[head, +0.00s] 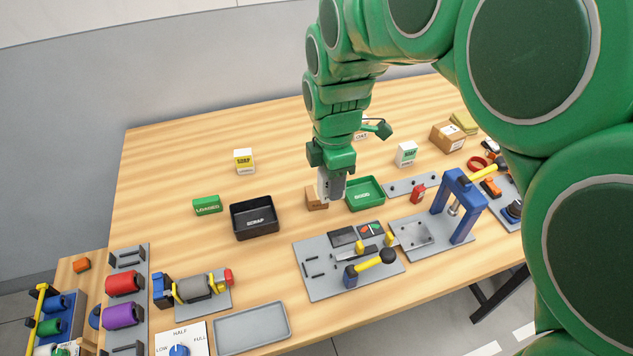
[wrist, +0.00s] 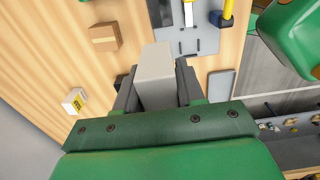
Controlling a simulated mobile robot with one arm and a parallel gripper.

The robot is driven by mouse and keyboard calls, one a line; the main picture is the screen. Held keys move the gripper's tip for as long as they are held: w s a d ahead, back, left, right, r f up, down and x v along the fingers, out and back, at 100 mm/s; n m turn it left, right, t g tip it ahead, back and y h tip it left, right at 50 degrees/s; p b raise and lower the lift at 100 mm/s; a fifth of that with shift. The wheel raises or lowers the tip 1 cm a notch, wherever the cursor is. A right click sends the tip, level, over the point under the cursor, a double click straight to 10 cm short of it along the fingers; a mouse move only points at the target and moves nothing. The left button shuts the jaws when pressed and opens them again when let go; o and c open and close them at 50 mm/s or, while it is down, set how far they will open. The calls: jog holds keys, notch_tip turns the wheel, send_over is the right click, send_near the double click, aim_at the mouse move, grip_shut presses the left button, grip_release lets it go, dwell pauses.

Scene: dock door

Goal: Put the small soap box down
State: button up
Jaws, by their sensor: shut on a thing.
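My gripper (head: 331,188) is shut on a pale box (head: 323,182), the small soap box, with its label not readable. In the head view it hangs pointing down, in front of the small brown carton (head: 314,201) and left of the green tray (head: 365,194); I cannot tell its exact height. In the wrist view the box (wrist: 154,72) sits between the two dark fingers of my gripper (wrist: 155,88), showing a plain grey-white face. Its far end is hidden.
A yellow-labelled soap box (head: 244,161) and a green-labelled soap box (head: 406,154) stand on the wooden table (head: 190,150). A black scrap tray (head: 254,218), green block (head: 207,205) and grey tool plate (head: 325,282) are nearby. Bare table lies back left.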

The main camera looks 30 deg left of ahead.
jog(key=w+a+f, duration=0.3)
jog(key=w, duration=0.1)
jog(key=w+a+f, duration=0.4)
jog(key=shift+f, duration=0.15)
jog(key=shift+w+a+f, duration=0.4)
jog(key=shift+w+f, duration=0.1)
jog(key=shift+f, duration=0.3)
jog(key=shift+w+f, duration=0.1)
jog(key=shift+f, duration=1.55)
jog(key=shift+f, duration=0.1)
jog(key=o, duration=1.1)
jog(key=shift+a, duration=0.1)
notch_tip(320, 180, up, 12)
